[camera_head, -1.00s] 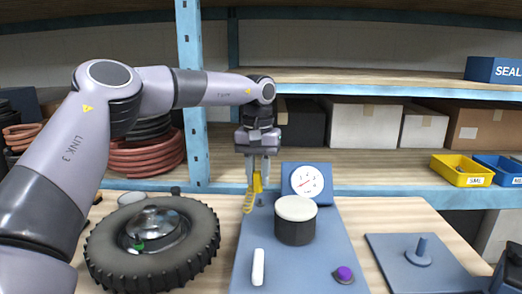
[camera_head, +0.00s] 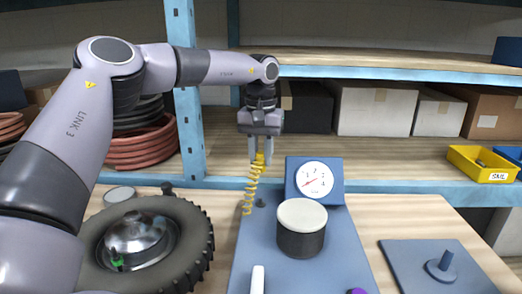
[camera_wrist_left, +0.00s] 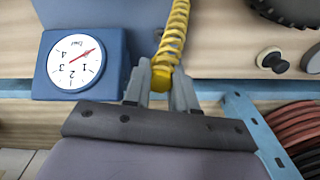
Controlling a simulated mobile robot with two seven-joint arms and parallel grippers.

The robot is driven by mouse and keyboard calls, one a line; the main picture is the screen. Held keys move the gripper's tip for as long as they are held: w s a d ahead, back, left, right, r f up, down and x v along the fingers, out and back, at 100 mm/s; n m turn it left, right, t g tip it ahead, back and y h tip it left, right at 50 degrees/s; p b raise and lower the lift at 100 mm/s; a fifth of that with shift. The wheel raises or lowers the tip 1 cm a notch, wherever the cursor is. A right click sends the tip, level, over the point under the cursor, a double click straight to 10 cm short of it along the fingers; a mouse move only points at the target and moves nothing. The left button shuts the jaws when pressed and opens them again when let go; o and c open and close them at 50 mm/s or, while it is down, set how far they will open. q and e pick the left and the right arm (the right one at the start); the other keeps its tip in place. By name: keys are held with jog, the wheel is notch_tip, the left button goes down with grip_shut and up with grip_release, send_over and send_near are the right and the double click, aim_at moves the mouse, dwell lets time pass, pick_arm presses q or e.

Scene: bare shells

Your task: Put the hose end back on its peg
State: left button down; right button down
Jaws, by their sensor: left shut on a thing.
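The yellow hose end (camera_head: 259,158) is pinched in my left gripper (camera_head: 257,158), which is shut on it and holds it above the blue board. Its yellow coiled hose hangs down to the board's far left part. In the left wrist view the hose end (camera_wrist_left: 161,77) sits between the fingers, with the coil running away from it. An upright blue peg (camera_head: 446,260) on a round foot stands bare on a flat blue plate (camera_head: 405,252) at the right, well apart from the gripper. A small dark stub (camera_head: 262,203) stands on the board below the gripper. My right gripper is not in view.
The board (camera_head: 335,245) carries a gauge box (camera_head: 290,180), a white-topped dark cylinder (camera_head: 302,240) and a white handle (camera_head: 258,279). A tyre (camera_head: 192,235) lies left. Shelves with cartons and a yellow bin (camera_head: 484,164) stand behind. Bare bench separates board and plate.

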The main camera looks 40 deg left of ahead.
aim_at(261, 163)
pick_arm(q)
jog(key=shift+f, duration=0.7)
notch_tip(261, 163, down, 2)
jog(key=shift+b, duration=0.4)
jog(key=shift+f+b, duration=0.5)
jog(key=shift+f, duration=0.4)
jog(key=shift+s+f+b, duration=0.1)
jog(key=shift+f+b, duration=1.15)
jog(key=shift+f, duration=0.7)
dwell(0.8)
jog(key=shift+c, duration=1.2)
grip_release()
jog(key=shift+r, duration=0.2)
jog(key=shift+r+p, duration=1.2)
jog(key=shift+r, duration=0.2)
